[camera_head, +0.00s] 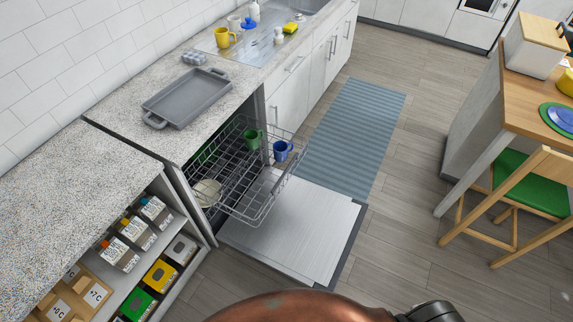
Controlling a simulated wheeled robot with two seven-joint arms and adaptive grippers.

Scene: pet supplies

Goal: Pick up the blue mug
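The blue mug (281,150) sits in the pulled-out wire rack (262,208) of the open dishwasher, at the rack's right edge. A green mug (251,139) stands just left of it in the same rack. No gripper fingers show in the head view, so neither gripper's place relative to the blue mug can be seen. A copper-coloured rounded part and a dark jointed part at the bottom edge appear to be mine.
The dishwasher door (290,238) lies open, low over the floor. A grey tray (185,96) and a yellow mug (224,38) are on the counter. A blue striped mat (350,135) covers floor beyond. A green-seated chair (530,184) stands right. Floor between is clear.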

